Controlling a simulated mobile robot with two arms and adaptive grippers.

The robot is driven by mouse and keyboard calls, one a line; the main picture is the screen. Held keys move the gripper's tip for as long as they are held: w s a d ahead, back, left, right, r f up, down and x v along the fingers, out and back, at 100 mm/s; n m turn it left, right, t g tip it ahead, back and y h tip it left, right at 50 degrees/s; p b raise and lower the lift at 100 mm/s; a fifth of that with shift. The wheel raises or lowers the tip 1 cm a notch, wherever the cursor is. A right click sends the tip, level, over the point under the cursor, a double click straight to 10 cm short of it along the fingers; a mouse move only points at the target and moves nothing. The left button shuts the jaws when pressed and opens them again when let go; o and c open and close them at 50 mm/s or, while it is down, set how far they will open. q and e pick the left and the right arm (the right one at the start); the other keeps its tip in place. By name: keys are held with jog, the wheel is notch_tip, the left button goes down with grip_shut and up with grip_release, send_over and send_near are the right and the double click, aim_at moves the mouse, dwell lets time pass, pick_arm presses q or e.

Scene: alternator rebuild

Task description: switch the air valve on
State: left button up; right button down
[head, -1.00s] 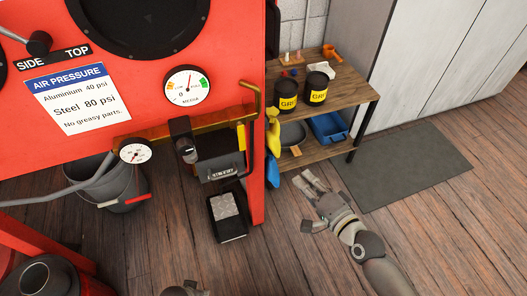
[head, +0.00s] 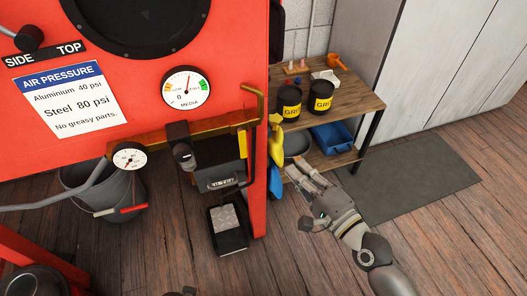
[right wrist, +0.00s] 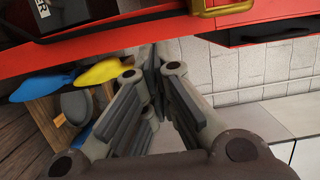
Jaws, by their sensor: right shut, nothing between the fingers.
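A brass pipe (head: 215,128) runs along the front of the red cabinet (head: 130,110). It carries a black fitting with a grey knob (head: 182,151), and a bent brass bar (head: 259,98) rises at its right end. I cannot tell which of these is the air valve or how it is set. My right gripper (head: 291,170) is shut and empty, to the right of and below the pipe, apart from it. In the right wrist view its fingers (right wrist: 158,68) meet, with a brass bar (right wrist: 224,6) at the top edge. My left gripper's fingers are not visible.
A small gauge (head: 129,158) sits at the pipe's left end, and a media gauge (head: 187,88) above. Yellow (head: 276,140) and blue gloves hang by the cabinet's right edge, close to my right gripper. A wooden shelf (head: 350,105) with black tubs stands behind. A pedal (head: 228,230) lies below.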

aim_at(242, 144)
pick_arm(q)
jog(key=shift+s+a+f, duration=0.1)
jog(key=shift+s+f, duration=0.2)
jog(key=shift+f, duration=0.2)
pick_arm(e)
jog(key=w+a, duration=0.6)
jog(key=a, duration=0.2)
jog(key=shift+a, duration=0.15)
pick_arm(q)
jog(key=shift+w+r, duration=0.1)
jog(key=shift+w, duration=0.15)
pick_arm(e)
jog(key=shift+s+f, duration=0.1)
